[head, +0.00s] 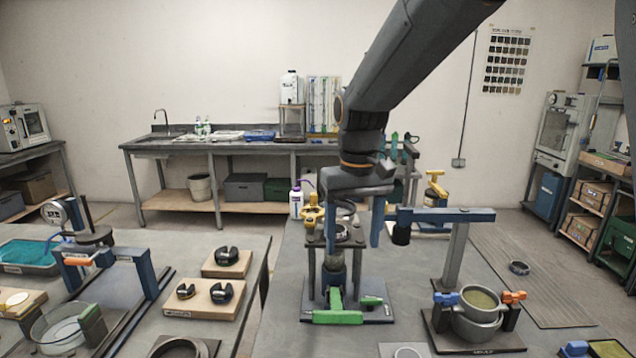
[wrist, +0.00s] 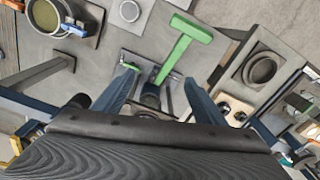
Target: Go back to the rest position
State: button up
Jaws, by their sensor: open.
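My gripper (head: 346,238) is open, pointing down above the right-hand table. Its two blue fingers are apart, with nothing seen clamped between them. Below it stands a lever frame with a green T-shaped handle (head: 338,314), which lies low toward the front of its base. In the wrist view the green handle (wrist: 184,42) reaches up and right from the frame, beyond the fingertips (wrist: 160,82). The fingers appear either side of the frame's upper part; whether they touch it I cannot tell. My arm hides part of the frame's top.
To the right stand a grey post with a blue crossarm (head: 445,215) and a pot (head: 479,305) with orange and blue clips. A yellow-topped device (head: 436,188) stands behind. The left table holds wooden blocks (head: 203,298) and another frame with blue posts (head: 147,272). An aisle separates the tables.

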jog(key=s+d+f+m+b, duration=0.1)
jog(key=s+d+f, duration=0.5)
jog(key=s+f, duration=0.1)
jog(key=s+d+f+m+t+b, duration=0.1)
jog(key=s+d+f+b, duration=0.1)
jog(key=s+d+f, duration=0.4)
notch_tip(320, 180, down, 4)
jog(key=shift+s+d+r+m, duration=0.15)
jog(key=shift+s+r+m, duration=0.1)
jog(key=shift+s+m, duration=0.2)
jog(key=shift+c, duration=0.5)
